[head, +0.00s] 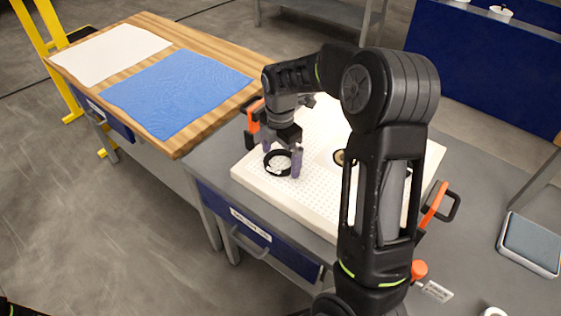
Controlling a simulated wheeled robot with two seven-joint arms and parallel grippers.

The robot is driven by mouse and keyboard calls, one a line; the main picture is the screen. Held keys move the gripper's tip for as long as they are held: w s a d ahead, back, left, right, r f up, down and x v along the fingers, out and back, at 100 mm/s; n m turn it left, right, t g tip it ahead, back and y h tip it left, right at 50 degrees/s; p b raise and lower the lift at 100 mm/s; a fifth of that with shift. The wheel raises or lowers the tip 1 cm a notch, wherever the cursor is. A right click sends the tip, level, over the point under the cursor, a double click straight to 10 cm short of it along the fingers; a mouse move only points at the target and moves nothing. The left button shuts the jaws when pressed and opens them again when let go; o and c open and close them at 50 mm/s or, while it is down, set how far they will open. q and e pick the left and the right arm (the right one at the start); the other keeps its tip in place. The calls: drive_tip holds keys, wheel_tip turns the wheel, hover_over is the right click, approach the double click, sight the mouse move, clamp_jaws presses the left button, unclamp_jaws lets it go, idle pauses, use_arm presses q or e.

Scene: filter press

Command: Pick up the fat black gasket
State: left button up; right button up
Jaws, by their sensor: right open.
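The black gasket (266,167) is a thick dark ring lying on the white perforated plate (322,222), near its left corner. My right gripper (282,161) points down right over the gasket, jaws apart, with one finger at its right side and the other near its far left side. I cannot tell whether the fingers touch it. Small pale marks show inside the ring. My right arm hides much of the plate's right half. My left gripper is out of view.
Clamps with orange and black handles (435,204) stand at the plate's sides. A wooden bench at left carries a blue cloth (175,92) and a white cloth (110,53). A grey-blue pad (531,242) lies at right. Bare grey tabletop shows around the plate.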

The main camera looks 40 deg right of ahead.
drive_tip(key=c, duration=1.4)
drive_tip(key=shift+o, duration=0.2)
wheel_tip(320, 180, up, 10)
drive_tip(key=shift+b, duration=0.35)
